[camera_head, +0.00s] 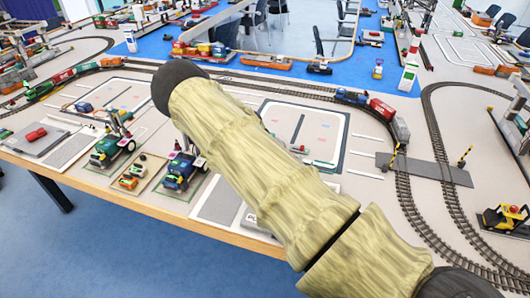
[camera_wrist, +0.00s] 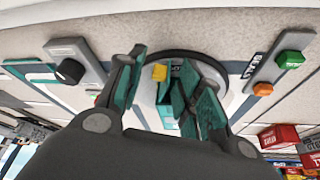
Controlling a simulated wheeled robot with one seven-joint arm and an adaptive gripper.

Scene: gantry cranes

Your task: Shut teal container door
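My gripper (camera_wrist: 162,78) shows in the wrist view with its two dark fingers spread apart. Teal surfaces of the container (camera_wrist: 182,88) show between the fingers and around the right finger, over a round dark-rimmed disc. Teal panels overlap the right finger closely; I cannot tell which one is the door, how far it stands open, or whether the finger touches it. A small yellow block (camera_wrist: 159,72) sits beside the teal panels, between the fingers. In the head view my arm crosses the middle of the table, and the gripper and container cannot be made out.
In the wrist view a grey panel with a dark knob (camera_wrist: 70,71) lies left, and one with a green button (camera_wrist: 290,60) and an orange button (camera_wrist: 263,89) lies right. Red containers (camera_wrist: 279,137) stand lower right. Railway tracks (camera_head: 447,200) and trucks (camera_head: 112,147) fill the table (camera_head: 270,240).

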